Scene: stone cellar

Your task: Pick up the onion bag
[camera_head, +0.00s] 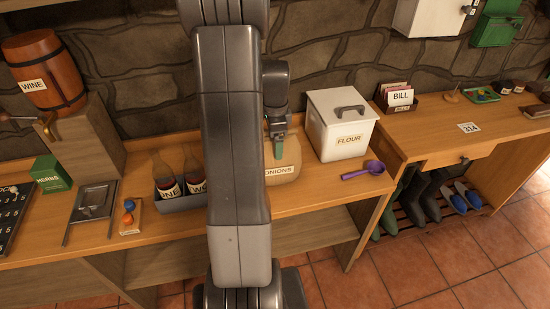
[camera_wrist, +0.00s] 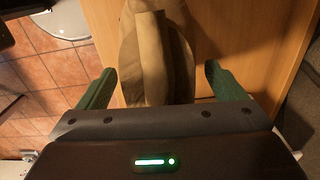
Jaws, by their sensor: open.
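The onion bag (camera_head: 284,172) is a tan bag with a label ending in "ONIONS". It stands on the wooden counter, partly hidden behind my arm in the head view. In the wrist view the tan bag (camera_wrist: 157,50) lies between the two green fingers of my gripper (camera_wrist: 155,85). The fingers are spread, with a gap on each side of the bag. In the head view my gripper (camera_head: 277,148) is right at the upper part of the bag, pointing down.
A white flour bin (camera_head: 340,128) stands just right of the bag, with a purple scoop (camera_head: 363,170) in front of it. Left of my arm, a grey caddy (camera_head: 181,203) holds wine bottles. The counter (camera_head: 310,195) is clear in front of the bag.

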